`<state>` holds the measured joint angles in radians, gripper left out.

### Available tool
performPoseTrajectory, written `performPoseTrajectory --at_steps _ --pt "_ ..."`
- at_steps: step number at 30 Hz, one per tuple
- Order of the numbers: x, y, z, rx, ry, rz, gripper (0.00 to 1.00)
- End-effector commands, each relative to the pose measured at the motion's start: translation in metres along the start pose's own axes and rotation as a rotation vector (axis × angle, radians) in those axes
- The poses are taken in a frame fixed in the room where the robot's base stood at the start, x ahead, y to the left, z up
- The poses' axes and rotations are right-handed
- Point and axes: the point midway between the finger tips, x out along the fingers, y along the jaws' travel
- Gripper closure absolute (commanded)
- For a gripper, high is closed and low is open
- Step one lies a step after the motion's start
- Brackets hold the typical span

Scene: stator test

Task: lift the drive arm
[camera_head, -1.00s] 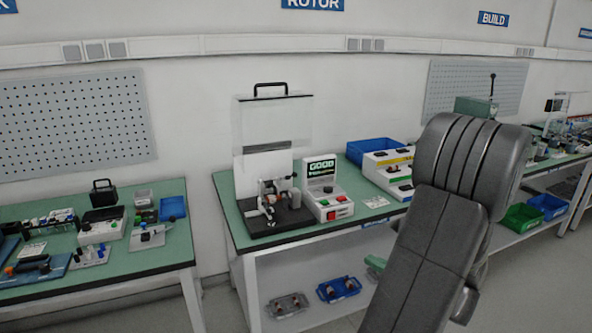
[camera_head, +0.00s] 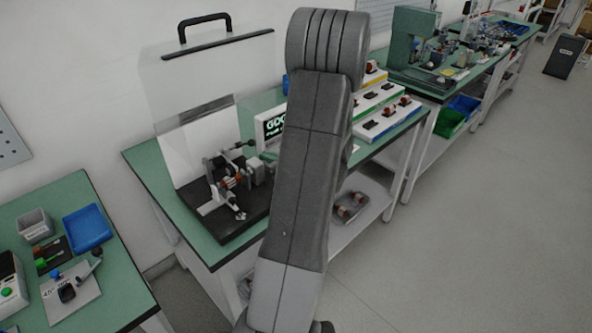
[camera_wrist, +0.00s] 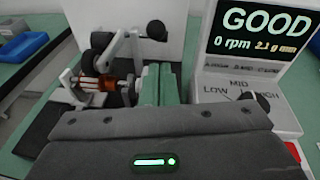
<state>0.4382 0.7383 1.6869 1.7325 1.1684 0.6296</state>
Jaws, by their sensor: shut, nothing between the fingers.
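The test stand's black base (camera_head: 240,222) is on the green bench, with a copper-wound rotor (camera_head: 231,182) lying across its white supports. In the wrist view the rotor (camera_wrist: 98,85) is left of centre. What looks like the drive arm (camera_wrist: 128,42) is a pale lever with dark round ends, angled up above the rotor; I cannot tell if it rests on it. My gripper (camera_wrist: 159,68) has its green fingers shut and empty, just right of the rotor and below the lever's right end. In the head view my arm hides most of the gripper.
The clear guard (camera_head: 205,80) with a black handle stands raised behind the stand. A control box with a screen (camera_wrist: 260,30) reading GOOD, 0 rpm stands close on the right. A blue tray (camera_head: 87,228) is on the left bench. Open floor (camera_head: 450,250) lies at the right.

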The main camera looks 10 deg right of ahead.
Motion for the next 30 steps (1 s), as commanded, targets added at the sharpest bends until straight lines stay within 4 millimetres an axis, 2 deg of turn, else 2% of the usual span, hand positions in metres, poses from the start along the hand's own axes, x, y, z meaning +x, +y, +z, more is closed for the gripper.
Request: performPoseTrajectory --at_steps 1,6,19,27,30 --pt "0.005 0.000 0.009 -0.001 -0.001 0.001 1.00" --pt "0.015 0.000 0.017 -0.002 -0.001 0.000 1.00" --pt "0.017 0.000 0.020 -0.001 0.000 -0.001 1.00" --pt "0.025 -0.005 0.052 -0.002 -0.002 0.000 1.00" --pt "0.026 -0.005 0.052 0.000 0.000 -0.001 1.00"
